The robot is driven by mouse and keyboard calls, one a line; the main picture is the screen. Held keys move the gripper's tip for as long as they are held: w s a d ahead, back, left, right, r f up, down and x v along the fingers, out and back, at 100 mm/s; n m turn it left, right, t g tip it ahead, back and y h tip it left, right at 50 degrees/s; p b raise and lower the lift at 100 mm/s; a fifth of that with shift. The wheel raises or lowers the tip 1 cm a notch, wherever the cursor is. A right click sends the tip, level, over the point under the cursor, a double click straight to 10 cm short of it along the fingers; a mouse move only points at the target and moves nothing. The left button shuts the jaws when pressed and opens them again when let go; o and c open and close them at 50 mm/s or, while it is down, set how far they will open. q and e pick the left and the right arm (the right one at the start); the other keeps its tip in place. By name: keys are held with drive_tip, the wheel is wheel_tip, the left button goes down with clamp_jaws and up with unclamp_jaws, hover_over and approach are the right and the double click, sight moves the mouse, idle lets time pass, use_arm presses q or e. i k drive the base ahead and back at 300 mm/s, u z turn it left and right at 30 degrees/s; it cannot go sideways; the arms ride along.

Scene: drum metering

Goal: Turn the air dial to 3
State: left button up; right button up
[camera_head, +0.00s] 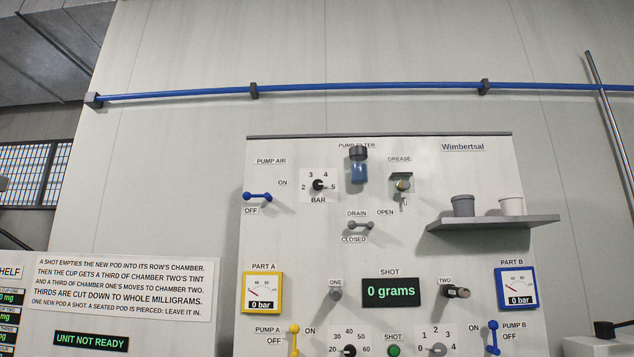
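The air dial (318,185) is a small dark knob on a white plate, beside the PUMP AIR label on the upper left of the panel. Its scale reads 2, 3, 4 and 5, with BAR below. A lighter mark seems to show on the knob's right side, towards 5, but it is too small to be sure of the setting. The blue pump air lever (258,196) is left of the dial, lying roughly level between the ON and OFF labels. Neither of my grippers shows in this view.
A clear blue filter bowl (359,170) sticks out right of the dial, with a grey drain lever (360,226) below. A shelf (495,223) with two cups juts out at right. Gauges read 0 bar, the shot display (391,291) 0 grams, and a sign (91,341) UNIT NOT READY.

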sight(317, 184)
drive_tip(key=z, duration=0.3)
drive_tip(key=k, duration=0.25)
drive_tip(key=u, duration=1.25)
drive_tip(key=i, duration=1.45)
drive_tip(key=z, duration=0.5)
